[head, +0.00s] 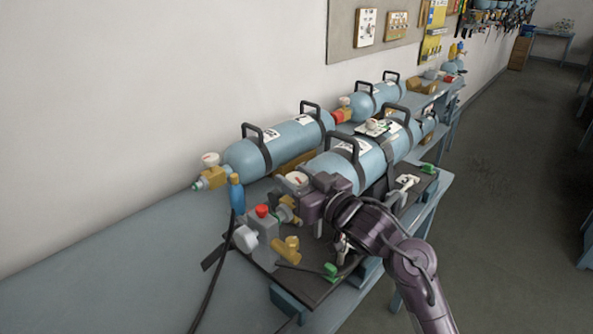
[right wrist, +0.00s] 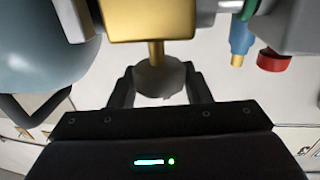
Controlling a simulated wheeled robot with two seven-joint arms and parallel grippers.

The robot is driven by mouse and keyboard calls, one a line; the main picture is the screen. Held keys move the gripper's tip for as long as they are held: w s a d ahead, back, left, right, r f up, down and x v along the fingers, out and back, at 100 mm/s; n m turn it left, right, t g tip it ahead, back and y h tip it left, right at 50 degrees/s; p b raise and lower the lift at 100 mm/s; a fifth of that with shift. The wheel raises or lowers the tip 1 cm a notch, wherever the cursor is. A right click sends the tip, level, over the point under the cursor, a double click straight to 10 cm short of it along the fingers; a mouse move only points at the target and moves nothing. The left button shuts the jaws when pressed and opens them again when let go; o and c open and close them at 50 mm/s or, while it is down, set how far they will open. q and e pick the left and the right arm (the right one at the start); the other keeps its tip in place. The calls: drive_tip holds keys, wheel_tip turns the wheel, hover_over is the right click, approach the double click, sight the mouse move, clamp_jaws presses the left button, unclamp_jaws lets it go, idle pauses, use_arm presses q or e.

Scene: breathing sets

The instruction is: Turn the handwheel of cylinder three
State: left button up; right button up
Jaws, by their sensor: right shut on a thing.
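A light-blue cylinder (head: 338,165) with black carry handles lies on a dark board at the front of the bench. Its number cannot be read. My right gripper (right wrist: 160,88) is at its valve end, shut on a dark grey handwheel (right wrist: 158,72), with one black finger on each side. The handwheel sits on a short brass stem below a brass valve block (right wrist: 148,18) in the right wrist view. In the head view, my right gripper (head: 293,207) mostly hides the handwheel. My left gripper is not in view.
A second blue cylinder (head: 280,147) lies behind, against the wall, with more cylinders farther along. A grey block with a red knob (head: 262,211), a yellow fitting (head: 287,249) and a black hose (head: 220,265) are close by. The bench (head: 110,275) is clear at left.

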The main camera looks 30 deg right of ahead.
drive_tip(key=n+y+p, duration=0.1)
drive_tip(key=n+g+y+p, duration=0.1)
drive_tip(key=y+p, duration=0.1)
drive_tip(key=shift+d+r+y, duration=0.1)
drive_tip(key=shift+r+y, duration=0.2)
drive_tip(key=shift+f+n+y+p, duration=0.1)
drive_tip(key=shift+n+y+p, duration=0.3)
drive_tip(key=shift+n+p, duration=0.15)
drive_tip(key=shift+f+n+g+y+p, duration=0.1)
drive_tip(key=shift+n+g+y+p, duration=0.3)
drive_tip(key=shift+n+g+y, duration=0.6)
drive_tip(key=shift+f+n+g+y, duration=0.1)
drive_tip(key=shift+n+g+y, duration=0.7)
drive_tip(key=shift+y, duration=0.5)
drive_tip(key=o, duration=1)
